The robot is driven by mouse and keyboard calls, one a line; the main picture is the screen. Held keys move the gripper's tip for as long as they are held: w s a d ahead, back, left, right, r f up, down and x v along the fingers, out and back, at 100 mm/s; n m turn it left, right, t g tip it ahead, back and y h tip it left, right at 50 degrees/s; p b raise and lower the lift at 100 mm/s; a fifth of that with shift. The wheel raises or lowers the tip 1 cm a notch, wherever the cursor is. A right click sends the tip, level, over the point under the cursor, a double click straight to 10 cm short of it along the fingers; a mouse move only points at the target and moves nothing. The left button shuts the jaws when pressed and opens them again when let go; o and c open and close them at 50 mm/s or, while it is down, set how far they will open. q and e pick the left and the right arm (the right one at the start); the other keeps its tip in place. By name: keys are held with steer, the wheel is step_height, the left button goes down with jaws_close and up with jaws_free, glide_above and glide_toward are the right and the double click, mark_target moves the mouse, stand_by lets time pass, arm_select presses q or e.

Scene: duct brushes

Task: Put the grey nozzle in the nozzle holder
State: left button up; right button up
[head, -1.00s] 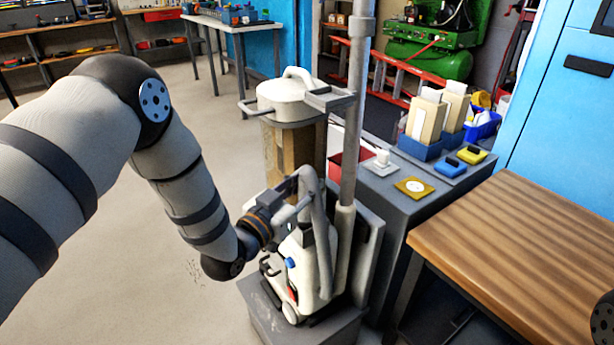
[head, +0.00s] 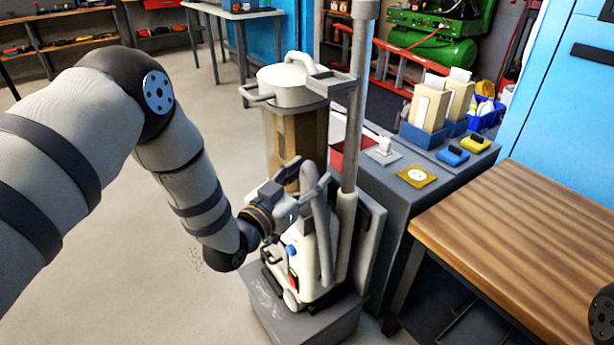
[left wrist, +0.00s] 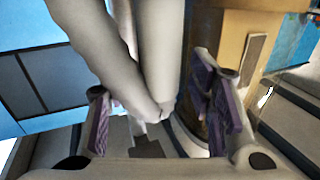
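A grey curved tube (head: 320,235), which seems to be the grey nozzle, stands at the white machine (head: 303,262) in the head view. My left gripper (head: 303,182) is at its upper part. In the left wrist view the fingers (left wrist: 155,115) with purple pads are apart, with two grey tube lengths (left wrist: 160,50) between or just beyond them. I see no clear grip on them. A grey bracket (head: 331,84) is on the upright pole; I cannot tell whether it is the nozzle holder. My right gripper is not in view.
The grey pole (head: 356,120) stands close right of my left gripper. A white-lidded canister (head: 293,88) is behind it. A grey bench (head: 398,197) holds a yellow plate, brushes and boxes. The wooden table (head: 520,250) is bare. Open floor lies left.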

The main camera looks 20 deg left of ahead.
arm_select(q)
steer(key=v, duration=1.1)
steer(key=r+p, duration=0.2)
steer(key=r, duration=0.1)
steer(key=s+r+p, duration=0.1)
steer(key=r, duration=0.1)
steer(key=shift+a, duration=0.1)
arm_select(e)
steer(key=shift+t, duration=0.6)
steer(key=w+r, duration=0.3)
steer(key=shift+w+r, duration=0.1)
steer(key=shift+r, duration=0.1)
